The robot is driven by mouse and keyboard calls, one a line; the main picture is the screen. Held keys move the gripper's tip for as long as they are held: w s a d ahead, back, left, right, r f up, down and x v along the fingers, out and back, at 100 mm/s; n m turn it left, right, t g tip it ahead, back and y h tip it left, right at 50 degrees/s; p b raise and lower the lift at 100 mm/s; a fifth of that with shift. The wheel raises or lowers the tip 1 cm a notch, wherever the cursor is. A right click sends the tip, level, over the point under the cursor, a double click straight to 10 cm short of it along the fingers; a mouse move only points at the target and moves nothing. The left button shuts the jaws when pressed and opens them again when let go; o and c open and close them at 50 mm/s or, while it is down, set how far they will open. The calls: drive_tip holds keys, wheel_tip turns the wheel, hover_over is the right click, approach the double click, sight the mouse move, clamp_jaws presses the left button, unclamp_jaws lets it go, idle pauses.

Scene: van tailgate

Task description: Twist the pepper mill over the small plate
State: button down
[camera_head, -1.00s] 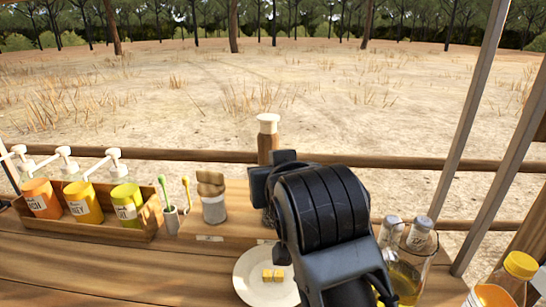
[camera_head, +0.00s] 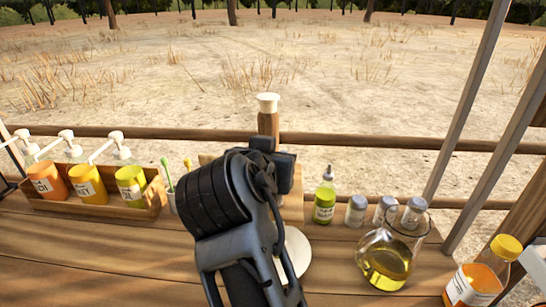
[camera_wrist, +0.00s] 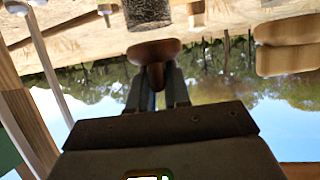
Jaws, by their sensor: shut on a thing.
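The pepper mill (camera_head: 268,124), brown wood with a cream top, stands upright in the head view, its lower part hidden behind my gripper. My gripper (camera_head: 272,150) is at the mill, above the table, and shut on it. In the wrist view, my gripper's fingers (camera_wrist: 157,88) close on a brown, rounded wooden piece of the mill (camera_wrist: 154,52). The small white plate (camera_head: 294,252) lies below, largely covered by my arm; its contents are hidden. Whether the mill is directly over the plate I cannot tell.
A wooden caddy (camera_head: 92,203) with several pump bottles stands at left. To the right are a green squeeze bottle (camera_head: 324,206), several small shakers, a glass oil jug (camera_head: 388,262) and an orange bottle (camera_head: 478,285). The front left tabletop is clear.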

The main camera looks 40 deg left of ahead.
drive_tip(key=shift+f, duration=0.3)
drive_tip(key=c, duration=1.2)
unclamp_jaws()
drive_tip(key=shift+o, duration=0.2)
drive_tip(key=shift+r, duration=0.1)
drive_tip(key=shift+s+d+r, duration=0.1)
drive_tip(key=shift+s+r, duration=0.1)
drive_tip(key=shift+s, duration=0.25)
drive_tip(key=b+v, duration=0.1)
drive_tip(key=v, duration=0.5)
drive_tip(key=shift+s+d, duration=0.2)
drive_tip(key=shift+s, duration=0.15)
drive_tip(key=shift+r, duration=0.1)
